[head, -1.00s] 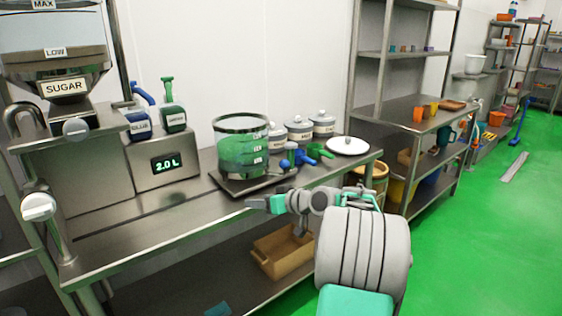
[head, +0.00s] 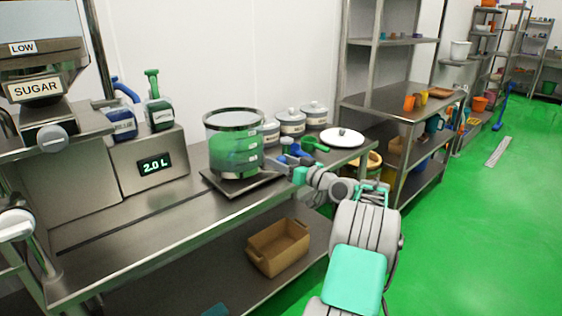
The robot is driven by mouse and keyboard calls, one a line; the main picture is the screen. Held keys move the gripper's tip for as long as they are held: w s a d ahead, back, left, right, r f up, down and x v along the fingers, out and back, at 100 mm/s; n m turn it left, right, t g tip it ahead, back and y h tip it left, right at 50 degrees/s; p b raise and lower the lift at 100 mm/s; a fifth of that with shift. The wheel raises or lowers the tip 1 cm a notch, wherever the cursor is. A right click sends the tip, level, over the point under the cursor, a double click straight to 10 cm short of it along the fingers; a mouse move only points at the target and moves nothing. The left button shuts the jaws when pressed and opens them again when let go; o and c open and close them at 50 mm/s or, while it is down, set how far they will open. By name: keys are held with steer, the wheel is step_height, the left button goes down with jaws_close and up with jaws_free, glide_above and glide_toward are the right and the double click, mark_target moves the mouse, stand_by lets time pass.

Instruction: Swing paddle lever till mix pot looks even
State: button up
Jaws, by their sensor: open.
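The mix pot (head: 234,147) is a clear upright vessel with a dark rim and green contents. It stands on a dark square base (head: 232,189) on the steel counter. Pale level marks show on its wall; I cannot tell whether the contents are even. My gripper (head: 283,168) is open, just to the right of the pot, with its teal and grey fingers pointing left. The paddle lever's knob cannot be made out now; my gripper may hide it. Whether the fingers surround or touch the lever is unclear.
A blue scoop (head: 291,153), a green scoop (head: 313,144), grey canisters (head: 291,123) and a white lid (head: 342,138) crowd behind my gripper. Bottles stand left by the 2.0 L display (head: 154,164). The counter's front left (head: 130,238) is clear. A tan crate (head: 279,247) sits below.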

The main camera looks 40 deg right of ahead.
steer(key=shift+w, duration=0.15)
jaws_close()
stand_by(0.5)
stand_by(0.9)
